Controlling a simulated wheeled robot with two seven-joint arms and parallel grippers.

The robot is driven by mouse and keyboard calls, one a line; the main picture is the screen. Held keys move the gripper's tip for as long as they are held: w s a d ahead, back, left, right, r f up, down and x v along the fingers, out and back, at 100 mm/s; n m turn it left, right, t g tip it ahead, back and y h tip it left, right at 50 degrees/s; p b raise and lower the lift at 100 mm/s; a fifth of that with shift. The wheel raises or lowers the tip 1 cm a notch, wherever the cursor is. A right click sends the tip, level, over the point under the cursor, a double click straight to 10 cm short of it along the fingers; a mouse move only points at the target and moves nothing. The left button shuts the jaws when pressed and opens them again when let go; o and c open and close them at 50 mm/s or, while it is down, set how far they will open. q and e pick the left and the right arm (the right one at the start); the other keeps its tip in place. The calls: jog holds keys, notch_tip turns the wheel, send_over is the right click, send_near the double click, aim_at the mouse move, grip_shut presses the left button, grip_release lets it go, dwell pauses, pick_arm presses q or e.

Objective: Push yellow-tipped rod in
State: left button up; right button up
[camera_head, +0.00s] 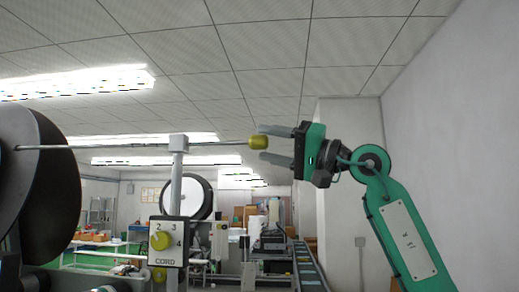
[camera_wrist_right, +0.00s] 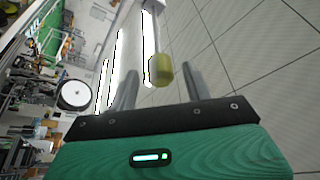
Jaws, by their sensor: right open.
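The thin metal rod (camera_head: 215,144) runs level through a grey block on a post in the head view. Its yellow tip (camera_head: 259,142) is at the right end and also shows in the right wrist view (camera_wrist_right: 161,69). My right gripper (camera_head: 268,145) is open, with its two grey fingers pointing left toward the tip. In the head view the tip is at the finger ends, one finger above and one below. In the wrist view the tip appears between the fingers; I cannot tell whether they touch it. My left gripper is not in view.
The post (camera_head: 176,190) carries the grey block (camera_head: 179,143) and a numbered CORD dial (camera_head: 160,241). A large dark disc (camera_head: 55,190) stands at the rod's left end. A white roll (camera_head: 187,197) and a conveyor (camera_head: 308,268) are behind. A white wall (camera_head: 440,120) is on the right.

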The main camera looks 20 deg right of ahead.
jog(key=b+v, duration=0.4)
jog(key=v, duration=0.6)
jog(key=shift+d, duration=0.25)
jog(key=shift+s, duration=0.15)
